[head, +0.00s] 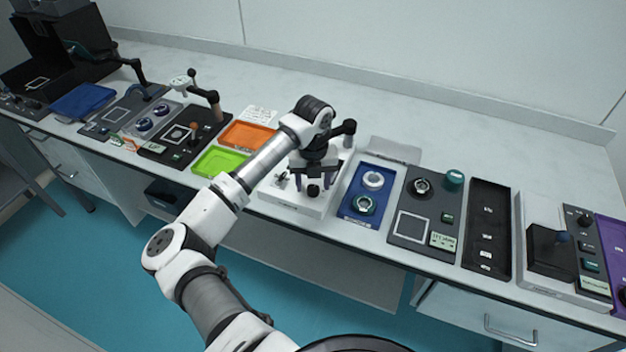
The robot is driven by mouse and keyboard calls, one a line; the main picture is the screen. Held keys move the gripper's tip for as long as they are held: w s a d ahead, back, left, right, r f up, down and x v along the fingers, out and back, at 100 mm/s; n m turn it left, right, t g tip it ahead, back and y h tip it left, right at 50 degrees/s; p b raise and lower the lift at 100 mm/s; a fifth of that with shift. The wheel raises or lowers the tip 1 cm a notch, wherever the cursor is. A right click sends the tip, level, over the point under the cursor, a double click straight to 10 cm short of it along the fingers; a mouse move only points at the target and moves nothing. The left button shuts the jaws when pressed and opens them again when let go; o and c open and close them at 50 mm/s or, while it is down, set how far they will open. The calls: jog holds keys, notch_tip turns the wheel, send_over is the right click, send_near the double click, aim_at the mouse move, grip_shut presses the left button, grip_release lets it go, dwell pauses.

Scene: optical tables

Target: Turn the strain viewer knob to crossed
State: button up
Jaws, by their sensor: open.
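My arm reaches from the bottom left to the counter. My gripper (314,178) is open and points down over a white-based instrument (309,206) near the counter's front edge. A black knob (313,190) shows at the front of this instrument, between or just in front of the fingers. I cannot tell whether the fingers touch it. The gripper and wrist hide much of the instrument. No readable label tells me that this is the strain viewer, and the knob's setting is too small to read.
Left of the instrument lie an orange tray (246,135) and a green tray (219,162). A blue tray (353,207) with ring-shaped parts is close on the right. Beyond it stand a grey panel (408,202) with a dial and a black slotted tray (502,243).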

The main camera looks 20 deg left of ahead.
jog(key=shift+f, duration=0.7)
jog(key=c, duration=1)
